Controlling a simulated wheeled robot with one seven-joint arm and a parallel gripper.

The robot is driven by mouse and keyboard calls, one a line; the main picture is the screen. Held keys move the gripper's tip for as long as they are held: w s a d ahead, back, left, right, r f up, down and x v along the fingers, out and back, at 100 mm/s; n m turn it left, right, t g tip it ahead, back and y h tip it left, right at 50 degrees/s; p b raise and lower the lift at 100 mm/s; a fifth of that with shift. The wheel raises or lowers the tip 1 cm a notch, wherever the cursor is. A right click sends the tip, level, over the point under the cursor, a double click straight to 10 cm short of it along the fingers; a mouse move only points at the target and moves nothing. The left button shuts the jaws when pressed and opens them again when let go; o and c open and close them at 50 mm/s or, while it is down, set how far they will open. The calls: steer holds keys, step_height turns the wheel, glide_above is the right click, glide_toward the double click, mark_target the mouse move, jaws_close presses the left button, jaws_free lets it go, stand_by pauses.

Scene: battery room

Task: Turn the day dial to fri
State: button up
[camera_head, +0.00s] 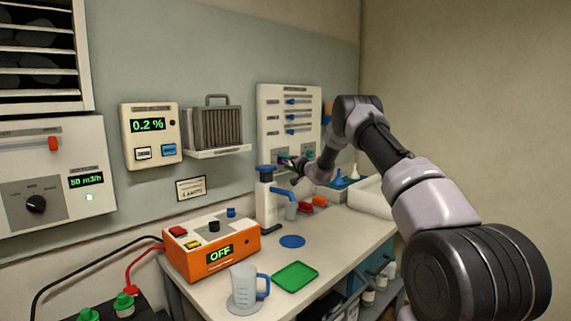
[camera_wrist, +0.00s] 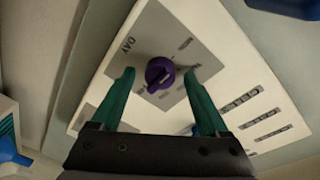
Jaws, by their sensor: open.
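The day dial (camera_wrist: 160,73) is a purple knob on a grey plate marked DAY, seen in the wrist view. The plate sits on a white wall panel (camera_head: 272,105) with several sliders. The dial's pointer setting is too small to read. My gripper (camera_wrist: 160,80) is open, with its two green fingers on either side of the dial in the picture; whether they touch it I cannot tell. In the head view my gripper (camera_head: 290,168) is at the lower part of the panel and hides the dial there.
A white and blue dispenser (camera_head: 267,200) stands on the bench just below my gripper. An orange box reading OFF (camera_head: 208,250), a jug (camera_head: 244,285) and a green tray (camera_head: 295,276) are on the bench. A filter (camera_head: 216,127) on a shelf is left of the panel.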

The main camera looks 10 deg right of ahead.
jaws_close()
